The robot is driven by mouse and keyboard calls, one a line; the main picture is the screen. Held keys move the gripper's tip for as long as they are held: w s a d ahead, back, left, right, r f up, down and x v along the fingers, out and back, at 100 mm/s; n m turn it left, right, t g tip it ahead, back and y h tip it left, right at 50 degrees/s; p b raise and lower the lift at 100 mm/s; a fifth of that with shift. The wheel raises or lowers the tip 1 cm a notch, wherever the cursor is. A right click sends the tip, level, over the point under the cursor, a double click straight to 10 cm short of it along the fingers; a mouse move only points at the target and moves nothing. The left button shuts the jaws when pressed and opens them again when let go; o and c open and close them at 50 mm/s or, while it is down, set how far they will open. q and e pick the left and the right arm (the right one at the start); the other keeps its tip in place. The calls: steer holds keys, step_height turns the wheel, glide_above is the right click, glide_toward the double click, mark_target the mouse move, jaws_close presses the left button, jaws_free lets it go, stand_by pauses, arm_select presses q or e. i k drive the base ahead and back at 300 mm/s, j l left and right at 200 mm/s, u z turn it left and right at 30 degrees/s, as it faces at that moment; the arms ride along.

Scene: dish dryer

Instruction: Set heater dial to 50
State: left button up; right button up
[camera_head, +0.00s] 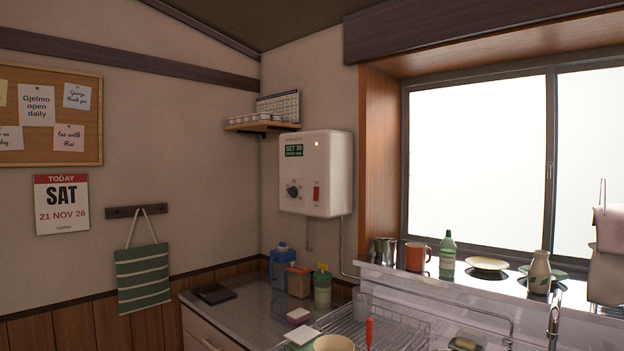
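A white wall heater (326,172) hangs on the wall near the corner, left of the window. Its green display (294,150) seems to read "SET 30", with a smaller line beneath that is too small to read surely. A dark round dial (293,191) sits on the lower left of its front. A red switch (316,191) is to the right of the dial, and a small light (317,144) shows above. Neither of my grippers is in view, and nothing touches the heater.
A shelf (262,127) with cups is up left of the heater. Below are a counter (255,300) with several bottles, a wire dish rack (395,328), and a faucet (554,318). The window ledge holds a mug (415,257) and other dishes. Space before the heater looks clear.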

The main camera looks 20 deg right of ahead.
mark_target(294, 192)
steer(key=i+z, duration=0.25)
steer(key=z, duration=0.2)
steer(key=i+j+z, duration=0.1)
steer(key=i+z, duration=0.15)
steer(key=z, duration=0.2)
